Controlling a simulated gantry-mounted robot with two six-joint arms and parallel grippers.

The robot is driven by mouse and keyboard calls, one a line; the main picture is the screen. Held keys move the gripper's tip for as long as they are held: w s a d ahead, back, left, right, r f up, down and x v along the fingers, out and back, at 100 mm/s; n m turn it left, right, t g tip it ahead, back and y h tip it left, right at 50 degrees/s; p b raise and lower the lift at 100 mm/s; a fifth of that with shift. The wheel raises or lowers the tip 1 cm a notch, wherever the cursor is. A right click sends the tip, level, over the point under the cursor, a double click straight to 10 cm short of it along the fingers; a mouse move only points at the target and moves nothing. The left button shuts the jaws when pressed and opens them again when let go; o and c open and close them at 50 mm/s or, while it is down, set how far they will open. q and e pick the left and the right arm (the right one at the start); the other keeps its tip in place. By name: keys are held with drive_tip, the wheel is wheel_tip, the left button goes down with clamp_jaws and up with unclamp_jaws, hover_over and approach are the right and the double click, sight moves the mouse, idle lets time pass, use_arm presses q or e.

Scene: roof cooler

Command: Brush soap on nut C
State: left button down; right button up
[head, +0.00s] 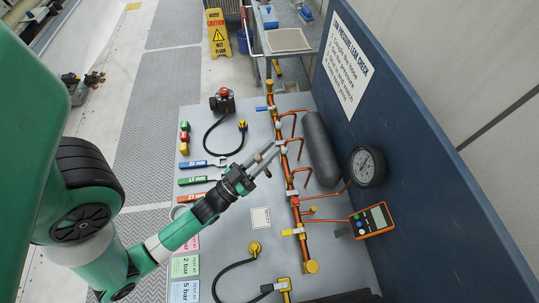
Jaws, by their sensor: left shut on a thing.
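My left gripper (264,160) is above the grey board, just left of the copper pipe (279,122). It is shut on a thin grey stick-like thing, likely the brush, whose tip points at the pipe near a fitting (281,142). I cannot tell whether the tip touches it. Several fittings sit along the pipe, including a red one (294,201) lower down. No letter is readable on them, so I cannot tell which is nut C. A round pale rim (179,211) shows beside my left arm, mostly hidden; it may be a soap pot. My right gripper is out of view.
A grey cylinder (320,148), a round gauge (367,166) and an orange meter (372,219) lie right of the pipe, by the blue wall (430,150). Coloured wrenches (202,163) and a black hose (215,135) lie left. Pressure cards (185,266) lie near the front.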

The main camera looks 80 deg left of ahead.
use_arm(q)
drive_tip(key=w+f+b, duration=0.4)
drive_tip(key=w+f, duration=0.1)
drive_tip(key=shift+w+d, duration=0.25)
idle(0.5)
drive_tip(key=shift+r, duration=0.1)
idle(0.4)
drive_tip(key=s+r+p, duration=0.3)
drive_tip(key=s+r, duration=0.1)
drive_tip(key=s, duration=0.1)
drive_tip(key=shift+a+r, duration=0.15)
drive_tip(key=shift+r, duration=0.25)
